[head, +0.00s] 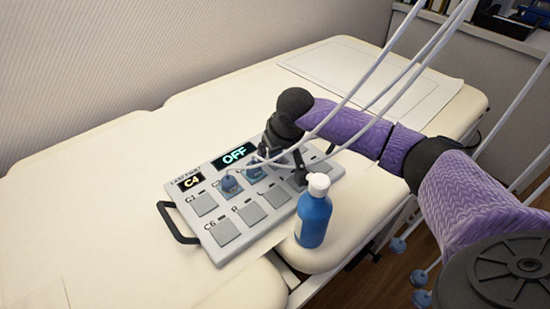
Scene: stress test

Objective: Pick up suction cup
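Two blue suction cups sit on the grey panel (222,245): one (230,185) on a pad left of centre, the other (254,173) just right of it. My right gripper (281,166) is over the panel, its dark fingers spread apart. It is just right of the second cup; whether it touches that cup or its cable I cannot tell. The panel's displays read "C4" and "OFF". More blue suction cups (419,278) hang on cables at the lower right, off the bed. My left gripper is not in view.
A blue bottle (314,218) with a white cap stands upright at the panel's right front edge, close to my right gripper. Pale cables (398,75) cross over my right arm. The cream bed (95,215) is clear left of the panel. A wall runs behind it.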

